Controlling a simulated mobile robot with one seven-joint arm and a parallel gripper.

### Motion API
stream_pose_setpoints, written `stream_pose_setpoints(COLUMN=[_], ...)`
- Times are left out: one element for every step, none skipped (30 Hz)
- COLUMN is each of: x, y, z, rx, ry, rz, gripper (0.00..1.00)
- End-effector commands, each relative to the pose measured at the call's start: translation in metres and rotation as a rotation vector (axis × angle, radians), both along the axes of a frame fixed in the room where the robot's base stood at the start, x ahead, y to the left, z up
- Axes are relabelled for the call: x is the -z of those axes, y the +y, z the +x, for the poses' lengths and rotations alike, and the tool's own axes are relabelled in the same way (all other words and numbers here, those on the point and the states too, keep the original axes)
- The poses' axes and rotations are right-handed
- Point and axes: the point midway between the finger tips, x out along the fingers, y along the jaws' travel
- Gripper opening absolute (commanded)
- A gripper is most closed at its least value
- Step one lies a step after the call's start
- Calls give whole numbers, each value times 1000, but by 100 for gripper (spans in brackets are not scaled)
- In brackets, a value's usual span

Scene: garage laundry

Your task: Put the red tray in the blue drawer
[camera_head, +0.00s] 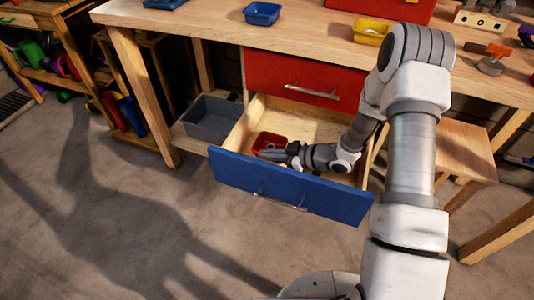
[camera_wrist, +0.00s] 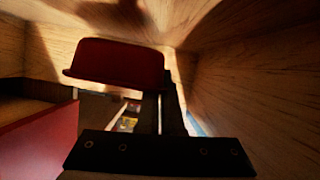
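The blue drawer (camera_head: 290,187) is pulled out under the workbench, its wooden inside open from above. The small red tray (camera_head: 270,140) is within the drawer's outline, towards its left side. My gripper (camera_head: 268,154) reaches into the drawer from the right, its fingertips at the tray's near side. In the wrist view, the red tray (camera_wrist: 115,62) is at the tips of my gripper (camera_wrist: 164,95). The fingers are close together and seem shut on the tray's edge; one fingertip is hidden behind it. I cannot tell whether the tray rests on the drawer floor.
A shut red drawer (camera_head: 291,78) is directly above. A grey bin (camera_head: 211,120) stands left of the drawer on a low shelf. The bench top holds a blue tray (camera_head: 262,13) and a yellow tray (camera_head: 371,32). A wooden stool (camera_head: 452,151) stands at right.

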Motion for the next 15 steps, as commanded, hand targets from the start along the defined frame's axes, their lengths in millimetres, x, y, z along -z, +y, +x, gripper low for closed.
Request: stream_pose_setpoints(x=[3, 3, 5, 5, 6, 5, 5, 5, 5, 5, 5, 5, 5, 5, 5], y=[0, 0, 0, 0, 0, 0, 0, 0, 0, 0, 0, 0, 0, 0, 0], z=[0, 0, 0, 0, 0, 0, 0, 0, 0, 0, 0, 0, 0, 0, 0], rx=[0, 0, 0, 0, 0, 0, 0, 0, 0, 0, 0, 0, 0, 0, 0], ry=[0, 0, -1, -1, -1, -2, -2, -1, -1, -1, -1, 0, 0, 0, 0], rz=[1, 1, 1, 1, 1, 1, 1, 0, 0, 0, 0, 0, 0, 0, 0], gripper=[0, 0, 0, 0, 0, 0, 0, 5, 12, 17, 23, 30, 33, 33, 33])
